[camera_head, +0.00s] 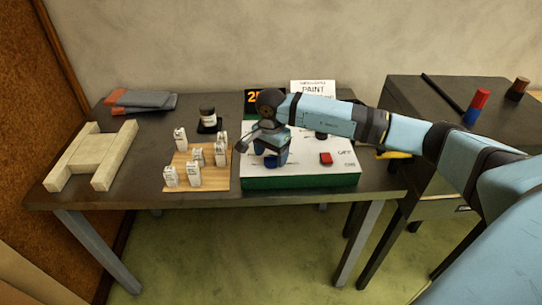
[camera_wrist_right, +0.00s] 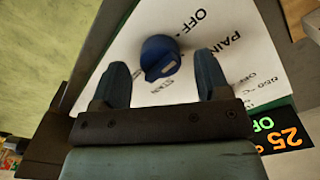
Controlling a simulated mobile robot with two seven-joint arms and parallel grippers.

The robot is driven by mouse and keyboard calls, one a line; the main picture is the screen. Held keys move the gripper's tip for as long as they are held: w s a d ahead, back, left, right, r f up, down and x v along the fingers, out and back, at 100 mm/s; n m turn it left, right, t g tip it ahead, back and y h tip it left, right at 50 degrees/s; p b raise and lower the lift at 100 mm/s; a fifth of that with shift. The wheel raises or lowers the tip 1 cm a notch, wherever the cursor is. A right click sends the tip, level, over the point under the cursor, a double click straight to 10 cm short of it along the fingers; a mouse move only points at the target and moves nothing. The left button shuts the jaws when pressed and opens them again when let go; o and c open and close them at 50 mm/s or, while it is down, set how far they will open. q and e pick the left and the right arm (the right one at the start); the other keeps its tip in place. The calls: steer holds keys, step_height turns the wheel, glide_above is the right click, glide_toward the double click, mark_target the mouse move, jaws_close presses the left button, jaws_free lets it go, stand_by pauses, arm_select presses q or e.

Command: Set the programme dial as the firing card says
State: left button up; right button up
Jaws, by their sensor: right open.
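In the head view the right gripper (camera_head: 270,152) is over the box's left part and largely hides the dial. The firing card (camera_head: 313,87) stands behind the box and reads PAINT. My left gripper is not in view.
A red button (camera_head: 326,158) and a dark knob (camera_head: 321,136) are on the box. A display (camera_wrist_right: 280,137) shows 25 and part of OFF.

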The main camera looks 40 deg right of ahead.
steer(key=shift+f, duration=0.65)
steer(key=c, duration=0.9)
steer(key=shift+m, duration=0.4)
steer(key=m+b, duration=0.1)
steer(key=m, duration=0.2)
steer(key=m+b, duration=0.1)
steer(key=m, duration=0.2)
steer(key=shift+m, duration=2.5)
steer(key=shift+b, duration=0.3)
